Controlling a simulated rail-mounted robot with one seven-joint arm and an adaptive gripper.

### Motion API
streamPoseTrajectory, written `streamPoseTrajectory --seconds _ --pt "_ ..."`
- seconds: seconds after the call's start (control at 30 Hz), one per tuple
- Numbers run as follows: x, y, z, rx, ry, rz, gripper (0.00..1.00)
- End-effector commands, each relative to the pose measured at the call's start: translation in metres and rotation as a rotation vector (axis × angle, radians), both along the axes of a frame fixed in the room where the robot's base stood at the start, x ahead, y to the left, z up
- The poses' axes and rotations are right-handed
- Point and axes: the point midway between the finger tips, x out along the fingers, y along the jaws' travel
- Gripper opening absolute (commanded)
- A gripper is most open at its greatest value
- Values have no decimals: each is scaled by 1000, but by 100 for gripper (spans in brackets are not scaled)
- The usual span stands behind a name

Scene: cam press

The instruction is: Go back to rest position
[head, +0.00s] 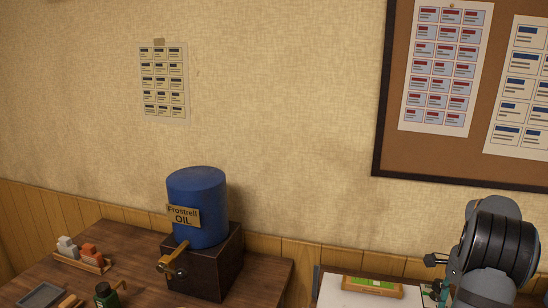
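My arm (490,245) shows at the lower right, with grey links and a black ringed joint. Small dark parts (434,262) stick out to the left of it, low in the picture. They may belong to my gripper, but they are too small and partly hidden to tell whether it is open or shut. I see nothing clearly held.
A rack of small bottles (82,257), a grey tray (40,295) and a green bottle (106,294) are left. A green-topped wooden block (372,286) lies near my arm.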

Motion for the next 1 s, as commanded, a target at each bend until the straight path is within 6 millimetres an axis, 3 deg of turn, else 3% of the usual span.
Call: streamPoseTrajectory --seconds 0.27,0.6,0.83,0.87,1.0 --pt "1 -2 23 -4 -3 -23 52" --pt "1 -2 89 -6 -5 -23 52" --pt "0 -2 121 -7 -5 -23 52" --pt "0 -2 123 -6 -5 -24 52" --pt "-1 0 101 0 3 -20 52"
